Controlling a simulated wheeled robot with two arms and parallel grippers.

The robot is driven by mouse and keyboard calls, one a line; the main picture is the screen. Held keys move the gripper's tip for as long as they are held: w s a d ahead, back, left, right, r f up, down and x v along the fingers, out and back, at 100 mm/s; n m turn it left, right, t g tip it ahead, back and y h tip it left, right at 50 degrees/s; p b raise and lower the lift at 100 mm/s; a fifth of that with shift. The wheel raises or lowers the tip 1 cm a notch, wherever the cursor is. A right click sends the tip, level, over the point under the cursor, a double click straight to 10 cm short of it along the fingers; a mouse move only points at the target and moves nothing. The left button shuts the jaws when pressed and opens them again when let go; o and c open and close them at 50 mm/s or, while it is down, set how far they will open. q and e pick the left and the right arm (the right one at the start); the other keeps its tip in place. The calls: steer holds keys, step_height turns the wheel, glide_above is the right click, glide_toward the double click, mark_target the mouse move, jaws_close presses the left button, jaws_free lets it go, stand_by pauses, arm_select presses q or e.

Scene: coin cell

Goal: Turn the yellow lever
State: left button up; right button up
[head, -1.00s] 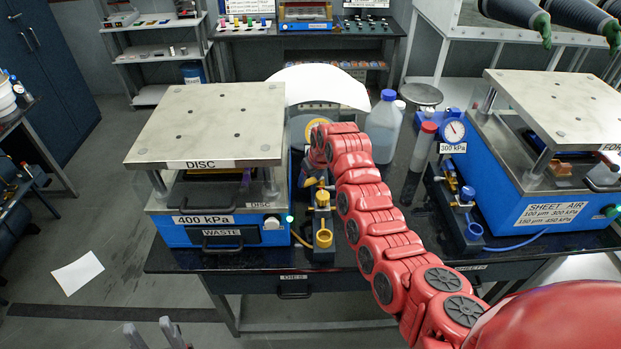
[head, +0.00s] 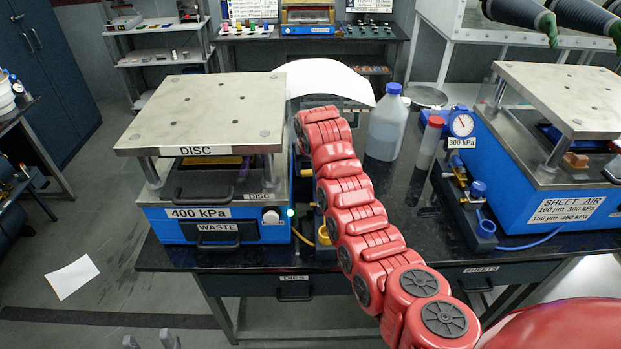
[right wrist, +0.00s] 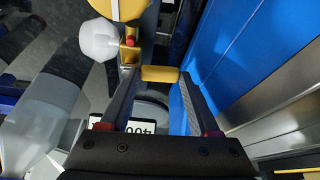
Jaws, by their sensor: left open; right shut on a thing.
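The yellow lever (right wrist: 160,74) lies between the fingers of my right gripper (right wrist: 161,88) in the right wrist view. The fingers are closed on it, beside the blue side of the press. In the head view my red right arm reaches to the right side of the blue DISC press (head: 187,226) and hides this gripper and most of the valve there. My left gripper (head: 150,341) shows only its grey fingertips at the bottom edge of the head view, apart, empty and away from the bench.
A blue-capped bottle (head: 386,122) and a red-capped bottle (head: 430,143) stand right of my right arm. The SHEET AIR press (head: 560,170) with its gauge (head: 461,123) is further right.

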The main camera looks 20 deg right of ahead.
steer(key=shift+w+m+h+b, duration=0.2)
steer(key=shift+m+h+b, duration=0.1)
steer(key=shift+m+b, duration=0.3)
steer(key=o, duration=1.4)
steer(key=shift+c, duration=0.2)
